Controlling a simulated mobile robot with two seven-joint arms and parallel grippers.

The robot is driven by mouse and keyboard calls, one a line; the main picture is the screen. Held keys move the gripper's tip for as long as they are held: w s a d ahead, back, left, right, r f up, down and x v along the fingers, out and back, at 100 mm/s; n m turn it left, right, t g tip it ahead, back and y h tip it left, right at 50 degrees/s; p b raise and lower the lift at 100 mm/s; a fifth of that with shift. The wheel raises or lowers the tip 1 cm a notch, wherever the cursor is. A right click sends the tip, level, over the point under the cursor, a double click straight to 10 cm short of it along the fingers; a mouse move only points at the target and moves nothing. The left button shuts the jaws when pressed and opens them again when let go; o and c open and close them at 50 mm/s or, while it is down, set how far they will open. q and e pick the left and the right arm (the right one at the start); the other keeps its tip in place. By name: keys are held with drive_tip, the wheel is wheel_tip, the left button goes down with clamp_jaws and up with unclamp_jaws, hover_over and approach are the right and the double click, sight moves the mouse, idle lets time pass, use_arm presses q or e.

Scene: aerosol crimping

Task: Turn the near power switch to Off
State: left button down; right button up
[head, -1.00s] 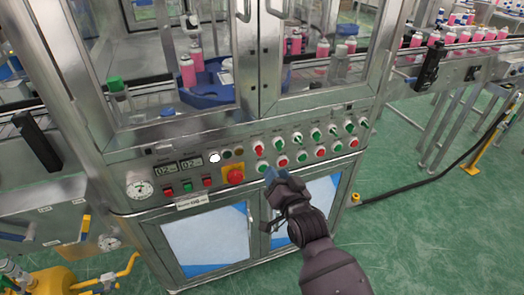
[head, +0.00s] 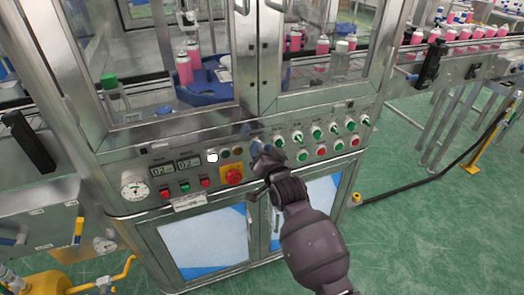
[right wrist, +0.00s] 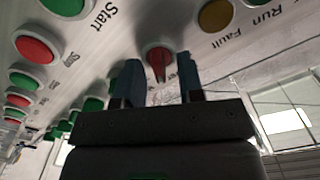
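The near power switch (right wrist: 158,60) is a red knob with a raised grip, on the machine's sloped panel. In the right wrist view it shows between my fingers, beside a partly covered label ending in "wer". My right gripper (right wrist: 160,82) is open, with one blue finger on each side of the knob. I cannot tell if they touch it. In the head view my right gripper (head: 258,152) is at the panel and hides the switch. My left gripper is not in view.
Green and red buttons (head: 302,156) and green switches (head: 316,133) fill the panel's right part. A red emergency stop on yellow (head: 232,175) is just left of my gripper. Glass doors (head: 190,60) stand above; pink cans (head: 480,32) line the conveyor.

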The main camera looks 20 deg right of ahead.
drive_tip(key=shift+c, duration=0.4)
clamp_jaws()
drive_tip(key=shift+a+n+p, duration=0.2)
drive_tip(key=shift+n+p, duration=0.95)
drive_tip(key=shift+n, duration=1.8)
drive_tip(key=shift+a+n+p, duration=0.15)
drive_tip(key=shift+n+p, duration=1)
drive_tip(key=shift+n, duration=1.8)
